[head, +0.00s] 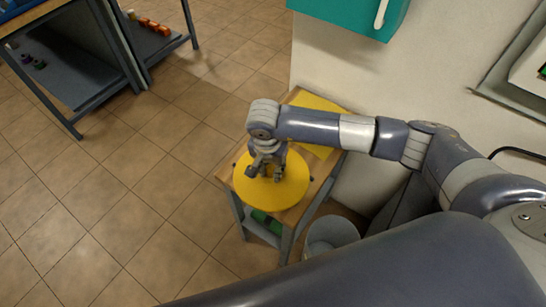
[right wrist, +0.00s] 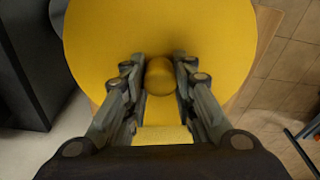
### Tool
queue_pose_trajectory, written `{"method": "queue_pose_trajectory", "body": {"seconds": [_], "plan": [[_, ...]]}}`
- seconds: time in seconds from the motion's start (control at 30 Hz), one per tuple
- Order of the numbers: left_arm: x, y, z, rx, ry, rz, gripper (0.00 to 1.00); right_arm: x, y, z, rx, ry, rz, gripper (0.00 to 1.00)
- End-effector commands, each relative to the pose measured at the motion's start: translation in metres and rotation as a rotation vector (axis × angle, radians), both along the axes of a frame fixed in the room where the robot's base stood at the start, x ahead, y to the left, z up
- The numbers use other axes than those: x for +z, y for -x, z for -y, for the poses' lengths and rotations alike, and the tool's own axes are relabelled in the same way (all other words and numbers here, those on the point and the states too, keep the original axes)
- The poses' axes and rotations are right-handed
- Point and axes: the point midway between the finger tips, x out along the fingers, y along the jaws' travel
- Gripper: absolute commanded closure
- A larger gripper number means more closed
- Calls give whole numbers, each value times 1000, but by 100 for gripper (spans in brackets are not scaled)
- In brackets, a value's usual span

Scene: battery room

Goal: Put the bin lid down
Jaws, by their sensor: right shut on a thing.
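The bin lid (head: 285,194) is a round yellow disc with a yellow knob at its middle. In the head view it is at or just over the top of a small wooden-topped table (head: 318,172); I cannot tell whether it touches the top. My right gripper (head: 265,172) points down at the lid's middle. In the right wrist view the lid (right wrist: 160,30) fills the upper middle, and my right gripper (right wrist: 160,80) is shut on its knob (right wrist: 160,76), one finger on each side. My left gripper is not in view.
A grey bin (head: 331,233) stands on the floor at the table's right. A yellow sheet or panel (head: 318,103) lies at the table's back, by the wall. A teal cabinet (head: 345,15) hangs above. A workbench (head: 80,50) is at upper left. The tiled floor at left is clear.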

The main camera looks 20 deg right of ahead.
Motion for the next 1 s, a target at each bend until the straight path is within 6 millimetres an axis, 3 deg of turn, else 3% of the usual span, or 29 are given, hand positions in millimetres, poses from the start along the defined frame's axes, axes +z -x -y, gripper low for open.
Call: {"method": "queue_pose_trajectory", "body": {"seconds": [0.1,0.3,0.63,1.0], "plan": [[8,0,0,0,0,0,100,0,-22,10,-2,-1,-1,100],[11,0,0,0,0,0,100,-3,-41,18,1,-1,1,100],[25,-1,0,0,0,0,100,-35,-42,18,2,-1,-3,100],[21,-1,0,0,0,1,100,-42,-42,19,2,-1,0,100]]}}
